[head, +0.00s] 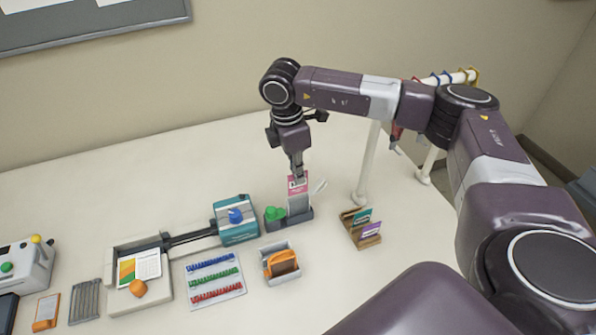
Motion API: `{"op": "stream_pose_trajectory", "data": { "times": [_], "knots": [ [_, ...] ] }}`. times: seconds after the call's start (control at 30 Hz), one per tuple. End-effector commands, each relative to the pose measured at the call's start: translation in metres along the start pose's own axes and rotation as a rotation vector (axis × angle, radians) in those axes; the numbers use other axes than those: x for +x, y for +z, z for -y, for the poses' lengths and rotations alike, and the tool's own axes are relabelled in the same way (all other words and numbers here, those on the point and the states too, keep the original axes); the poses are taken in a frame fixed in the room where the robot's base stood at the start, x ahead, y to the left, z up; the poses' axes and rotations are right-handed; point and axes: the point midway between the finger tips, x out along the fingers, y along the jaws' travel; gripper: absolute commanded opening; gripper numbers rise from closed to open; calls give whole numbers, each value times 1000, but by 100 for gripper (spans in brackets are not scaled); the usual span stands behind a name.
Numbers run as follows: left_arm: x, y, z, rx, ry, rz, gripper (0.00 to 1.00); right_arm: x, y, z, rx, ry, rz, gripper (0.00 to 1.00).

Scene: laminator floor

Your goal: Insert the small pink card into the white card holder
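The small pink card (297,187) stands upright below my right gripper (297,176). The fingers are close together at its top edge and appear shut on it. The card's lower part meets a pale upright holder (299,204), which looks like the white card holder, on a dark base. I cannot tell how deep the card sits in it. A green knob (273,212) is on the left of that base. My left gripper is not in view.
A wooden stand (366,241) with teal and purple cards is to the right. A teal device (236,221) is to the left, and a grey box with an orange item (282,264) is in front. A white post (367,165) rises behind. The table's back left is clear.

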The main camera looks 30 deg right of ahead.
Motion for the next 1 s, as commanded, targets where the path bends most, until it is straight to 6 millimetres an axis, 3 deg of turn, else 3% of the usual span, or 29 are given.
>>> {"op": "stream_pose_trajectory", "data": {
  "times": [1.0],
  "knots": [
    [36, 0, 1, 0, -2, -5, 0, 53, -6, 0, 0, -1, 0, 0]
  ]
}}
